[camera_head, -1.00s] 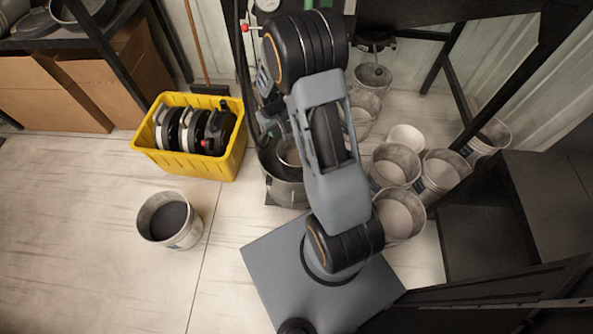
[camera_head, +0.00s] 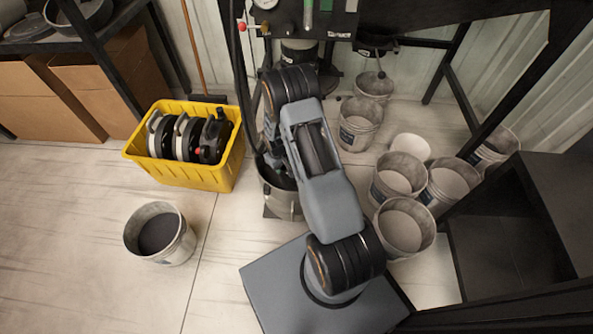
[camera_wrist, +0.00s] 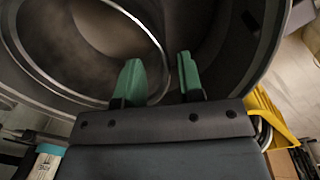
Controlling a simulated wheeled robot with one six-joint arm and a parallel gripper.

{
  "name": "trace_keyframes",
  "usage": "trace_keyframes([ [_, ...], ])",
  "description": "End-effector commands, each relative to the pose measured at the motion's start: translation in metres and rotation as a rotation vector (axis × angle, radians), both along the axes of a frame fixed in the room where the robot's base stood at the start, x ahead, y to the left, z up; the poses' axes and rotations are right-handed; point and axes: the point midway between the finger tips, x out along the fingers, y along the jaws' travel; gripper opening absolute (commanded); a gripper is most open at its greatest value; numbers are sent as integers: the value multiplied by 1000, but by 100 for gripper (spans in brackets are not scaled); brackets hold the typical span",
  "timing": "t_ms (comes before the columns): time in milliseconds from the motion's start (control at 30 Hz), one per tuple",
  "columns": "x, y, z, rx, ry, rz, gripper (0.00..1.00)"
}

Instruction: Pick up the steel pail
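The steel pail (camera_head: 284,204) stands on the floor below the black machine, mostly hidden behind my arm in the head view. In the wrist view, a large round grey metal vessel (camera_wrist: 38,62), which looks like the pail, fills the upper part, with its wide mouth facing the camera. A thin curved metal edge runs across its mouth and passes between my fingers. My gripper (camera_wrist: 160,62) has two green fingertips that are apart, over the mouth. I cannot tell whether either finger touches the metal. My gripper is hidden in the head view.
A yellow crate (camera_head: 215,178) with black reels stands left of the pail. A bucket with dark contents (camera_head: 160,232) is on the floor in front of it. Several whitish buckets (camera_head: 405,228) crowd the right side near a black frame. Floor at the lower left is clear.

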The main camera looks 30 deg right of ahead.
Motion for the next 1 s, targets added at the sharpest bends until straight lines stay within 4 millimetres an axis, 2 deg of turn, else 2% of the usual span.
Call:
trace_keyframes([
  [167, -1, 0, -12, 0, 1, -1, 35],
  [433, -2, -2, -48, 0, 2, 0, 35],
  [733, -1, -2, -52, 0, 0, 0, 35],
  [1000, -2, -2, -52, 0, 0, 0, 9],
])
